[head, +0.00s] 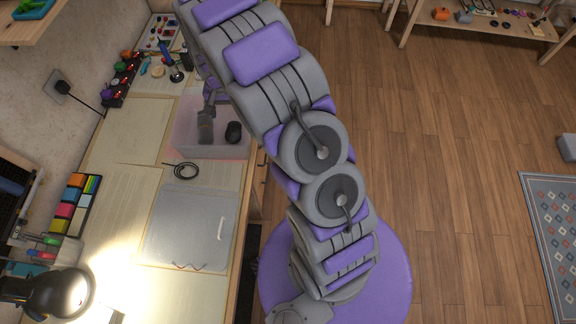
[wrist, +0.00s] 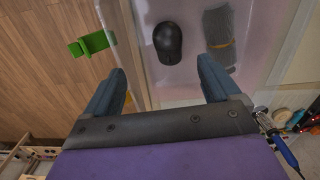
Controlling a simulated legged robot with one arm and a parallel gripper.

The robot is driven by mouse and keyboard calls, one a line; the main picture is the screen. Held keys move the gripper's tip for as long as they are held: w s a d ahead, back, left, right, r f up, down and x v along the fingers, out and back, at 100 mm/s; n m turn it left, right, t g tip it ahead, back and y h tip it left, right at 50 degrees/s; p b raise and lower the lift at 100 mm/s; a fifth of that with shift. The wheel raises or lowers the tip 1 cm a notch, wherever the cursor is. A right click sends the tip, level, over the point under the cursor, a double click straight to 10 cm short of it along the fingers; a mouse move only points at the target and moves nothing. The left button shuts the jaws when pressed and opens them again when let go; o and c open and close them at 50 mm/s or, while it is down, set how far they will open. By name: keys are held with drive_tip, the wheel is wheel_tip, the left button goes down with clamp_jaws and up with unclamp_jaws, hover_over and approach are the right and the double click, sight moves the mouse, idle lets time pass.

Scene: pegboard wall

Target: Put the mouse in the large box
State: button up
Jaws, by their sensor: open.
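The black mouse (head: 233,132) is inside the large translucent box (head: 216,153) on the desk, towards its right side. In the wrist view the mouse (wrist: 167,42) appears to lie on the box floor (wrist: 187,82), not touching either finger. My gripper (head: 209,98) is over the box; in the wrist view its two fingers (wrist: 165,60) are spread wide and empty, with the mouse beyond the gap between them. A grey ribbed item (wrist: 219,35) is in the box to the right of the mouse. My arm hides part of the box in the head view.
A black cable coil (head: 181,170) and a clear flat sheet or case (head: 188,228) lie on the desk nearer the lit lamp (head: 45,293). Colored blocks (head: 74,204) stand along the wall. A green item (wrist: 91,44) is left of the box. Open wooden floor lies right.

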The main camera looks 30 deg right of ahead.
drive_tip(key=s+r+n, duration=0.3)
drive_tip(key=s+r, duration=1.3)
drive_tip(key=s, duration=0.1)
drive_tip(key=s+r+n, duration=0.1)
drive_tip(key=s+r, duration=0.1)
drive_tip(key=s, duration=0.9)
drive_tip(key=s+r+n+g, duration=0.1)
drive_tip(key=s+r+n, duration=0.1)
drive_tip(key=s, duration=0.8)
drive_tip(key=shift+s+r+g, duration=0.3)
drive_tip(key=shift+s+r, duration=0.05)
drive_tip(key=shift+r, duration=0.4)
drive_tip(key=shift+d, duration=0.15)
drive_tip(key=shift+o, duration=0.3)
